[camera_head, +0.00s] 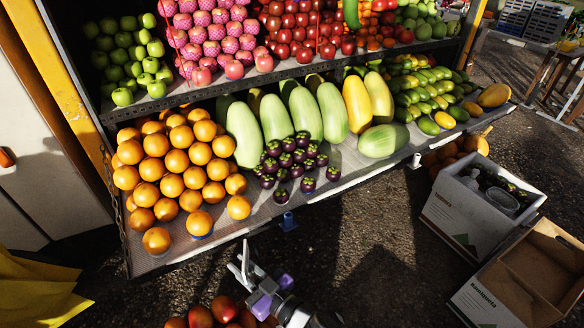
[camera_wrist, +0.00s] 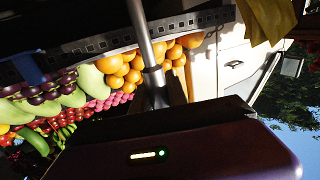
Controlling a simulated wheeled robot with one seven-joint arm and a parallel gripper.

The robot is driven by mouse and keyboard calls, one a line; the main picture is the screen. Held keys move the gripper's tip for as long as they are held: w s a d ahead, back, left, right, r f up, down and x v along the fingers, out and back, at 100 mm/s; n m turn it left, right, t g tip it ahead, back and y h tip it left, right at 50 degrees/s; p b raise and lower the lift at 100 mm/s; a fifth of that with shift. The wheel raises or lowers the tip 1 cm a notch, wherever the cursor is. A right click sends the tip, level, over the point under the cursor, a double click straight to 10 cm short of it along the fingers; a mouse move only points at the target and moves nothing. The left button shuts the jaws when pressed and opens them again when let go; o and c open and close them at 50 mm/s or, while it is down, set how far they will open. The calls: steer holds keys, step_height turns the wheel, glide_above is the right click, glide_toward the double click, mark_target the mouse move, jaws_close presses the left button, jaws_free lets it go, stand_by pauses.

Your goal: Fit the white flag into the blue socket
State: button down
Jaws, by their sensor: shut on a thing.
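The blue socket (camera_head: 288,221) is a small bracket on the front edge of the lower shelf, below the mangosteens. It also shows at the left of the wrist view (camera_wrist: 24,68). My gripper (camera_head: 262,288), with purple parts, is below and left of the socket in the head view, in front of the shelf. It is shut on the white flag (camera_head: 243,264), seen as a small pale shape at the jaws, apart from the socket. A grey rod (camera_wrist: 145,35) runs down the middle of the wrist view. My dark wrist body hides its lower end and the fingertips.
The shelf front (camera_head: 370,172) carries oranges (camera_head: 175,165), melons and mangosteens (camera_head: 290,158). Loose red fruit (camera_head: 212,313) lies below my gripper. Boxes (camera_head: 475,215) stand at the right. A yellow cloth (camera_head: 35,290) is at lower left. Bare ground lies right of my gripper.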

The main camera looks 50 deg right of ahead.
steer(key=w+d+r+m+g+h+b, duration=0.1)
steer(key=w+d+r+m+h+b, duration=0.15)
steer(key=w+d+r+h, duration=0.35)
steer(key=w+d+r+m+g+h+b, duration=0.1)
steer(key=w+d+r+m+h, duration=0.2)
steer(key=w+d, duration=0.5)
steer(key=s+d+r+m+g+h, duration=0.4)
steer(key=s+d+m+g+h, duration=0.3)
steer(key=d, duration=0.3)
steer(key=shift+s+d+r+h+b, duration=0.15)
steer(key=shift+d+r+h+b, duration=0.1)
steer(key=shift+h+b, duration=0.15)
steer(key=shift+a+f+b, duration=0.1)
steer(key=shift+b, duration=0.55)
step_height(320, 180, down, 6)
steer(key=b, duration=0.6)
steer(key=shift+r, duration=0.2)
steer(key=shift+m+b, duration=0.25)
steer(key=shift+b, duration=1.1)
